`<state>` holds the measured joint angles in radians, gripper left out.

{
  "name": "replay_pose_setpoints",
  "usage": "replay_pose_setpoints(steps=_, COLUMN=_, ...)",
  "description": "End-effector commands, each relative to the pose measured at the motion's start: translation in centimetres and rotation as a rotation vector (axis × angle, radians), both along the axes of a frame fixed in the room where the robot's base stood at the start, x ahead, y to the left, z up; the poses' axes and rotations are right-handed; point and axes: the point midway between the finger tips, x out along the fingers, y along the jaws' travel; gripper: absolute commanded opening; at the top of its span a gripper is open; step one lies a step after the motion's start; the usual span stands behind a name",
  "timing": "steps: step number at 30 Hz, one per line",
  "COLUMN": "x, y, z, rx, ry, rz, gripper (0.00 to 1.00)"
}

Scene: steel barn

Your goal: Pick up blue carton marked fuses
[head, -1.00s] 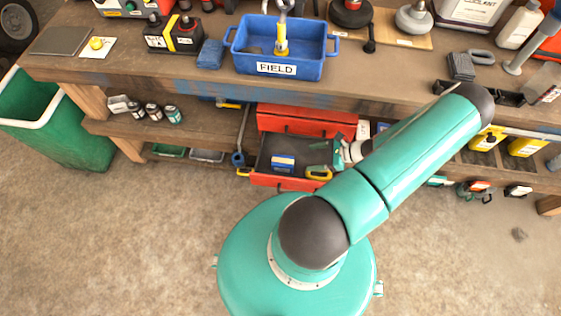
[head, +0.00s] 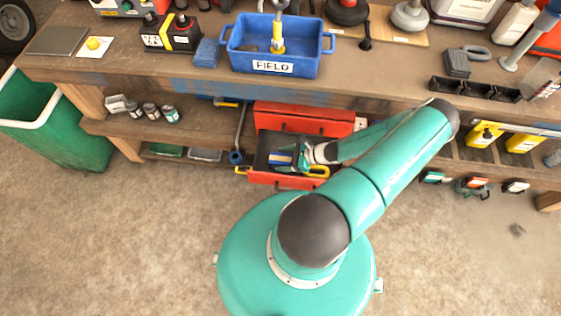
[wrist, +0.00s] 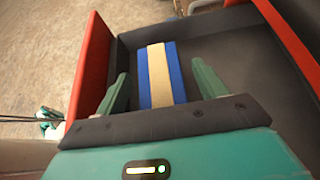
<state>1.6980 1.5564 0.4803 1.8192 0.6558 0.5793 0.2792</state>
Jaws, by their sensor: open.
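The blue carton (wrist: 175,72) lies in the open red drawer, with a broad tan band along its middle; no lettering on it is readable. It also shows in the head view (head: 280,158), partly covered by my gripper. My gripper (wrist: 162,85) is open in the wrist view, one green finger on each side of the carton's near end, with a gap at each side. In the head view my gripper (head: 301,155) is over the drawer. Whether the fingertips are level with the carton I cannot tell.
The red drawer (wrist: 92,62) has raised walls close around my gripper. A yellow-handled item (head: 318,171) is at the drawer's front right. The workbench (head: 370,85) overhangs behind, carrying a blue FIELD bin (head: 235,48). A green bin (head: 80,140) stands left. Floor in front is clear.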

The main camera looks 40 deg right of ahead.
Motion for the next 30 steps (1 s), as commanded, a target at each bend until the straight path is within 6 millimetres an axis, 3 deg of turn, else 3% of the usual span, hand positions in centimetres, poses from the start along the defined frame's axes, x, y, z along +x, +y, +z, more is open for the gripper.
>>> replay_pose_setpoints(steps=3, x=0.0, y=0.0, z=0.0, rx=0.000, ry=0.000, rz=0.000, gripper=0.71)
replay_pose_setpoints(steps=11, x=0.0, y=0.0, z=0.0, rx=0.000, ry=0.000, rz=0.000, gripper=0.22)
replay_pose_setpoints(steps=23, x=0.0, y=-0.1, z=0.6, rx=-0.001, ry=-0.001, rz=0.000, gripper=0.22)
replay_pose_setpoints(steps=30, x=0.0, y=-0.1, z=3.2, rx=-0.002, ry=0.000, rz=0.001, gripper=0.22)
